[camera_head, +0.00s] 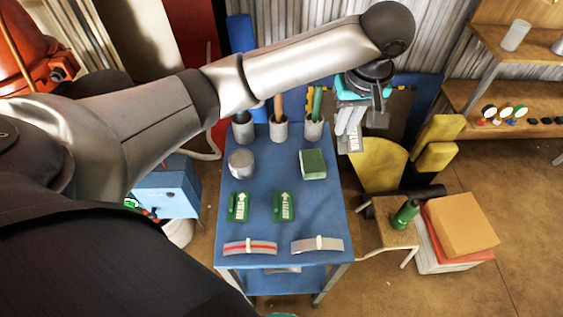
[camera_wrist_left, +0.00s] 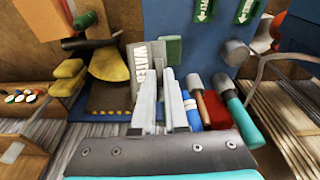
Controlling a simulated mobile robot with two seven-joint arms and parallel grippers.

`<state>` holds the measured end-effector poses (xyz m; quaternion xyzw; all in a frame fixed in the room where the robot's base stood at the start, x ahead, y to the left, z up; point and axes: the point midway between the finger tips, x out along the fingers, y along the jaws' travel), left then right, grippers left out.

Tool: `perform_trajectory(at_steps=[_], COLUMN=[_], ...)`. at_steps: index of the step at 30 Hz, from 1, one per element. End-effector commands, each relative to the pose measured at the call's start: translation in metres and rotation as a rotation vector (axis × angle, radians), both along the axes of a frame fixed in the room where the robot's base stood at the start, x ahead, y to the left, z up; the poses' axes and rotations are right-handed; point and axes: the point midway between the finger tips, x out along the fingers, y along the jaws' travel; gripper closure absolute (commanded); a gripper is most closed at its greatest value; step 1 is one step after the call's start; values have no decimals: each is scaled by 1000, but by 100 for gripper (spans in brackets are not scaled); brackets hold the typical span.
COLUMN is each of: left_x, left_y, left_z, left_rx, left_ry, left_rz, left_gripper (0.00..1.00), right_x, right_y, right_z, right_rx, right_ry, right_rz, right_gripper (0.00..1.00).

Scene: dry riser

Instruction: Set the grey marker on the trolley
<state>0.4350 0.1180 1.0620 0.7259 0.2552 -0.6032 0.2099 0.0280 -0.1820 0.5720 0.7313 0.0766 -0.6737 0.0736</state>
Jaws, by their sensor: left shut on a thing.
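My left gripper (camera_head: 348,128) is shut on the grey marker (camera_head: 354,142), a flat grey plate with lettering. In the left wrist view, the fingers (camera_wrist_left: 160,85) are close together and the marker (camera_wrist_left: 143,62) reads "WATER"; the fingers hide part of it. The gripper holds it beyond the far right corner of the blue trolley (camera_head: 255,212). Two green markers (camera_head: 239,206) (camera_head: 284,205) with white arrows and lettering lie side by side on the trolley top. My right gripper is not in view.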

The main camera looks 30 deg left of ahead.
Motion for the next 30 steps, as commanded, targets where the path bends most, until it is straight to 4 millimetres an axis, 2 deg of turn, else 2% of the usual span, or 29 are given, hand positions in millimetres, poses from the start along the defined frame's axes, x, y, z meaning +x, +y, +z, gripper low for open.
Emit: perform_trajectory(at_steps=[1, 8, 12, 20, 23, 30], left_x=[-6, -25, -43, -57, -58, -58], left_y=[1, 1, 9, 10, 10, 10], left_z=[-1, -13, -15, -20, -35, -99], left_rx=[-49, -227, -366, -500, -508, -505], left_ry=[62, 208, 276, 306, 308, 307], left_rz=[81, 333, 527, 683, 693, 693], left_gripper=[100, 100, 100, 100, 100, 100], right_x=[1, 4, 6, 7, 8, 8], right_y=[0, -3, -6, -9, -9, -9], right_z=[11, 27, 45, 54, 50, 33], right_rx=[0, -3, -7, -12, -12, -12], right_ry=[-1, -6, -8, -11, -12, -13], right_rz=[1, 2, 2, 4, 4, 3], right_gripper=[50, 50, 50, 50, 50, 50])
